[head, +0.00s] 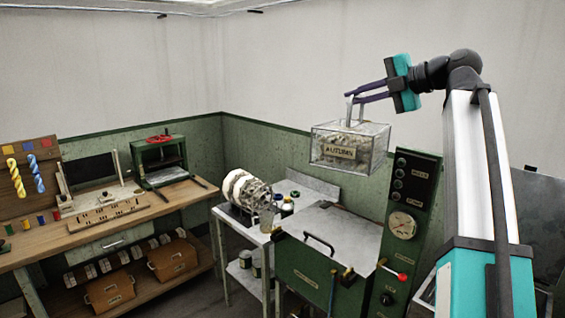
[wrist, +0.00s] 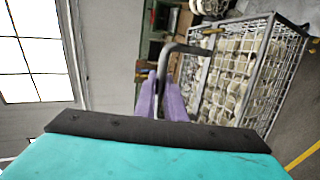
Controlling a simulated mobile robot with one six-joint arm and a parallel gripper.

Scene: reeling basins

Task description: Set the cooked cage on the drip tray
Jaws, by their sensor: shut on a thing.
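The cage (head: 349,148) is a clear wire box full of pale cocoons, with a label on its front that seems to read "AUTUMN". It hangs upright in the air in the head view, above the green cooker. My gripper (head: 350,98) is shut on the cage's handle, above the box. In the wrist view the purple fingers (wrist: 170,100) meet the dark handle, and the cage (wrist: 240,75) fills the right side with its cocoons showing through the mesh. I cannot make out a drip tray for certain in either view.
Below the cage stands the green cooker (head: 310,262) with a flat metal top and a gauge panel (head: 408,200) at its right. A small white table (head: 246,229) with a reel stands left of it. A wooden workbench (head: 150,212) lines the left wall.

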